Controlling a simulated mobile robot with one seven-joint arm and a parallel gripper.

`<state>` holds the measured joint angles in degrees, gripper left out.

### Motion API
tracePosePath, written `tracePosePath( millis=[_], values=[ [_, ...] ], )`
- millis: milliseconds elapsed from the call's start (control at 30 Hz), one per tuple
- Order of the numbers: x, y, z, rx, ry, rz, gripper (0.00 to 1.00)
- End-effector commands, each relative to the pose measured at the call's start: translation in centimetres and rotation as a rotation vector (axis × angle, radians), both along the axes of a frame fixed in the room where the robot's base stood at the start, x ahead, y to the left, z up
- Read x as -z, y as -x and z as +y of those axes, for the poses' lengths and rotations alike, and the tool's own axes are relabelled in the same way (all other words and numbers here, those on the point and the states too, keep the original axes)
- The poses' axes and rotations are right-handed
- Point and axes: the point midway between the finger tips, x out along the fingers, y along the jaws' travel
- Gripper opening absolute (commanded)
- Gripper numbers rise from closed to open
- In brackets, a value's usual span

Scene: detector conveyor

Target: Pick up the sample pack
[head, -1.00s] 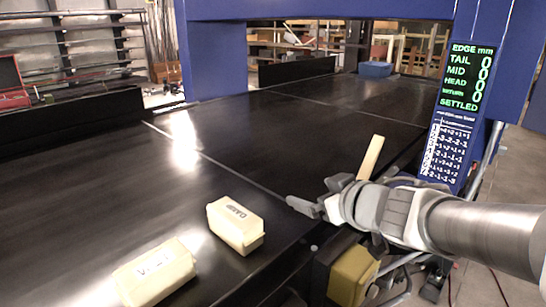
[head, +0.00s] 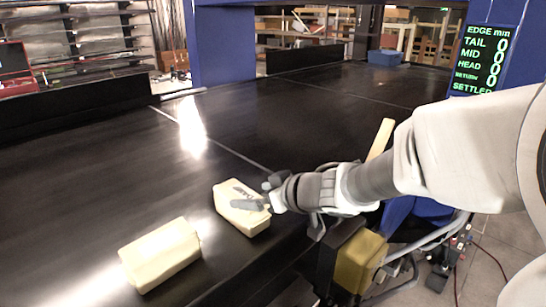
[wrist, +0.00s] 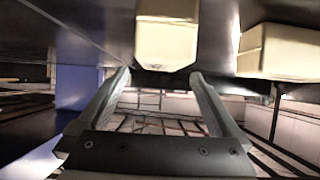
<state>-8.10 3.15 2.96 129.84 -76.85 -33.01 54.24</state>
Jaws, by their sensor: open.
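Two cream, box-shaped packs lie on the black conveyor belt in the head view: a near one (head: 160,255) and one farther right (head: 235,215). I cannot tell from their marks now which is the sample pack. My gripper (head: 254,197) is at the right-hand pack, and a finger covers part of its top. In the wrist view my gripper (wrist: 160,74) is open, with nothing between its fingers. One pack (wrist: 166,42) shows just past the fingertips, centred on the gap. The other (wrist: 278,50) is off to the right. Contact cannot be told.
The black belt (head: 90,185) is clear behind the packs. A blue frame post (head: 225,45) and a display panel (head: 485,60) stand behind. A cream bar (head: 380,138) and a yellow box (head: 360,262) are at the belt's right edge. A blue bin (head: 385,57) is far back.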

Motion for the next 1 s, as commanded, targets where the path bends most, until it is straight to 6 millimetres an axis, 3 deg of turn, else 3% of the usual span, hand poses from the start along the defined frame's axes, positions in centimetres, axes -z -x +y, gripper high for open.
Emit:
tracePosePath(
  millis=[500, 800, 1000],
  values=[
    [2.8, -3.1, 3.8, 0.0, -0.001, 0.001, 1.0],
    [2.9, -3.5, 4.2, 0.001, 0.0, 0.0, 1.0],
    [2.9, -3.5, 4.1, 0.001, 0.0, 0.0, 0.66]
  ],
)
